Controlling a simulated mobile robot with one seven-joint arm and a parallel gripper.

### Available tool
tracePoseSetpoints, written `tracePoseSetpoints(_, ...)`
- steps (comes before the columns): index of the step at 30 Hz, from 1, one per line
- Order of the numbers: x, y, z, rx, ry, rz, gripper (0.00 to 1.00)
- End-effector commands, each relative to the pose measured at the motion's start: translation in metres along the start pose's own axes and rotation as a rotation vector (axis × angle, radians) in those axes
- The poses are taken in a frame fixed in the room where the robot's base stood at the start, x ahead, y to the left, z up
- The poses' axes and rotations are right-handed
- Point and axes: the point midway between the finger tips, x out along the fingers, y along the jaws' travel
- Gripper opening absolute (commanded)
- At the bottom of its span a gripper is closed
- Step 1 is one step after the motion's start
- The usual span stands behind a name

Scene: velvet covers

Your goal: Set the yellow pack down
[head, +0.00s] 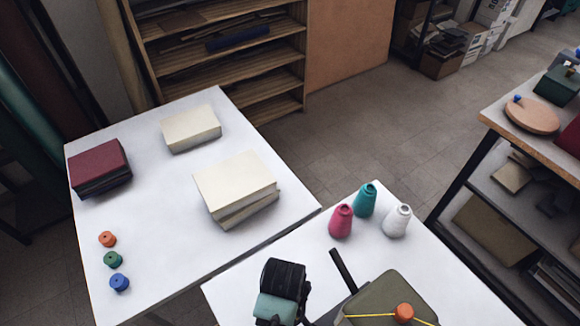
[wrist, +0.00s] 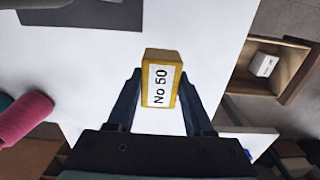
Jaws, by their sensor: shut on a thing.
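The yellow pack (wrist: 161,78) is a small block with a white label reading "No 50". In the wrist view it sits upright between the two dark fingers of my gripper (wrist: 162,100), which is shut on it. The white table top (wrist: 205,45) lies behind the pack in that view. I cannot tell whether the pack touches it or hangs above it. In the head view my dark and teal wrist is at the bottom centre over the near white table (head: 245,290), and the pack is hidden there.
An olive box (head: 385,296) with an orange knob (head: 404,312) is right of my wrist. Another white table (head: 150,240) holds cream blocks (head: 236,185), a maroon stack (head: 98,165) and small spools.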

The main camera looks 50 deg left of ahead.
Motion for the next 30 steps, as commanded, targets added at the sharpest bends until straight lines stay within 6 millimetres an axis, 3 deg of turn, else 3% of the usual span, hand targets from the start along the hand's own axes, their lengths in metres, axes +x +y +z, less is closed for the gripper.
tracePoseSetpoints(10, 0.043, 0.0, 0.0, 0.0, -0.001, -0.001, 0.0)
tracePoseSetpoints(23, 0.051, 0.0, 0.0, 0.001, 0.001, 0.001, 0.0)
tracePoseSetpoints(24, 0.051, 0.0, 0.0, 0.001, 0.001, 0.001, 0.55)
tracePoseSetpoints(28, 0.051, 0.0, 0.0, 0.001, 0.001, 0.001, 0.79)
tracePoseSetpoints(30, 0.051, 0.0, 0.0, 0.001, 0.001, 0.001, 0.82)
